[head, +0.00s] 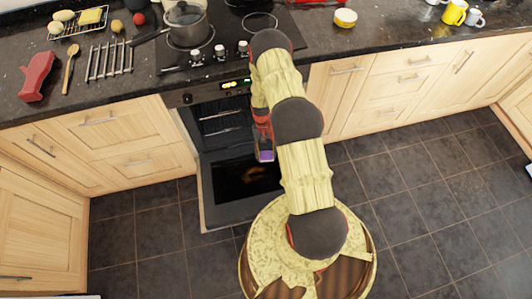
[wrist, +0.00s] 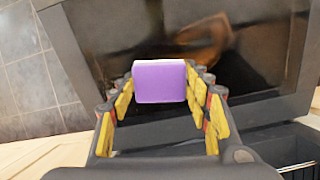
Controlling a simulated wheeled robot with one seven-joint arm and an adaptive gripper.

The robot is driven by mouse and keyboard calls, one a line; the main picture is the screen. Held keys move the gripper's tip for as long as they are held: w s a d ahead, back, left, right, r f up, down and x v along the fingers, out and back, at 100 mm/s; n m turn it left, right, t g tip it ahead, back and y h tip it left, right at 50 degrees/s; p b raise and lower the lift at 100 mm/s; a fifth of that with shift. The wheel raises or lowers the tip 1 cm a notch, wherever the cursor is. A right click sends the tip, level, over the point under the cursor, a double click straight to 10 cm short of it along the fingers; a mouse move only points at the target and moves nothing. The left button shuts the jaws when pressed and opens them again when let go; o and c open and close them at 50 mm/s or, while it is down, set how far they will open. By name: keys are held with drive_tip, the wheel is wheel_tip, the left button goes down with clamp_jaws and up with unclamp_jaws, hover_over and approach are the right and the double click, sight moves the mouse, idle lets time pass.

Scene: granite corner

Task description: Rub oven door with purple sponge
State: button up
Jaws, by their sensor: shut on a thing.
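The purple sponge (wrist: 160,82) is held between the yellow pads of my gripper (wrist: 159,88) in the wrist view. In the head view the sponge (head: 265,156) shows as a small purple patch beside my arm, and most of my gripper is hidden there. The oven door (head: 222,208) is folded down and lies open above the floor, its dark glass facing up. In the wrist view the oven door (wrist: 260,60) fills the area beyond the sponge. The sponge appears over the glass; I cannot tell whether it touches.
The oven cavity with racks (head: 222,125) is open behind the door. Tiled floor (head: 420,200) is clear at right.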

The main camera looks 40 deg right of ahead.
sight(267, 169)
drive_tip(key=shift+b+x, duration=1.15)
drive_tip(key=shift+x, duration=1.85)
drive_tip(key=shift+b+x, duration=0.65)
drive_tip(key=shift+x, duration=0.35)
drive_tip(key=shift+w, duration=0.25)
